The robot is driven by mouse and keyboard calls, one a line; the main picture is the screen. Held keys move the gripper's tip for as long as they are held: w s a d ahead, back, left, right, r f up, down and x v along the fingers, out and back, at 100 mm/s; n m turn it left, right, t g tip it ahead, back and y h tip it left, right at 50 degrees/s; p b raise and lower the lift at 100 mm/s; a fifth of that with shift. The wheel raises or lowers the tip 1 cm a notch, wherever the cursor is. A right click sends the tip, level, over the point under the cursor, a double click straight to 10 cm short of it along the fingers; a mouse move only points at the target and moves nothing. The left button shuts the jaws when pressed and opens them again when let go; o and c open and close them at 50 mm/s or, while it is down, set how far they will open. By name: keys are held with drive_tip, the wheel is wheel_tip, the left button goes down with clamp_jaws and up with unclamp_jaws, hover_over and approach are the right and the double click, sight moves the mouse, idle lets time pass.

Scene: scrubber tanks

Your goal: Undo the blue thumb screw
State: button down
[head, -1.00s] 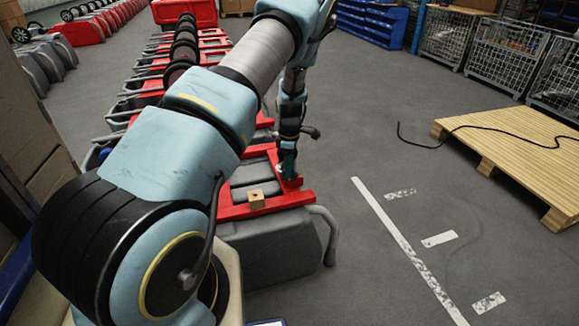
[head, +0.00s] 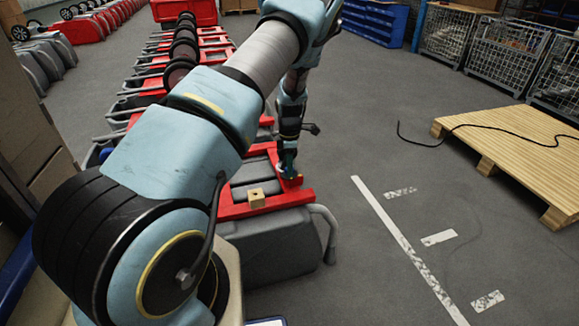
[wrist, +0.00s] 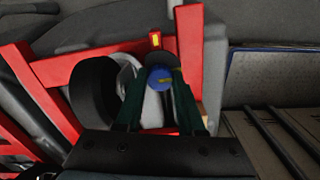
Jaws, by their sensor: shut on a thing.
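The blue thumb screw (wrist: 158,78) shows as a round blue head in the middle of the wrist view, close to a red frame bar. My gripper (wrist: 160,84) has its dark green fingers on either side of it and is shut on it. In the head view my gripper (head: 288,166) points down at the red frame (head: 265,205) on top of the nearest grey tank (head: 265,245). The screw itself is too small and covered to make out there. Its shaft is hidden in the wrist view.
A small wooden block with a hole (head: 256,197) sits on the tank near the red frame. A black wheel (wrist: 95,92) lies left of the fingers in the wrist view. More red-framed tanks stand in a row behind.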

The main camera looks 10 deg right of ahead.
drive_tip(key=c, duration=0.8)
unclamp_jaws()
drive_tip(key=shift+s+f, duration=0.1)
drive_tip(key=shift+f, duration=0.15)
drive_tip(key=o, duration=0.3)
drive_tip(key=shift+r, duration=0.15)
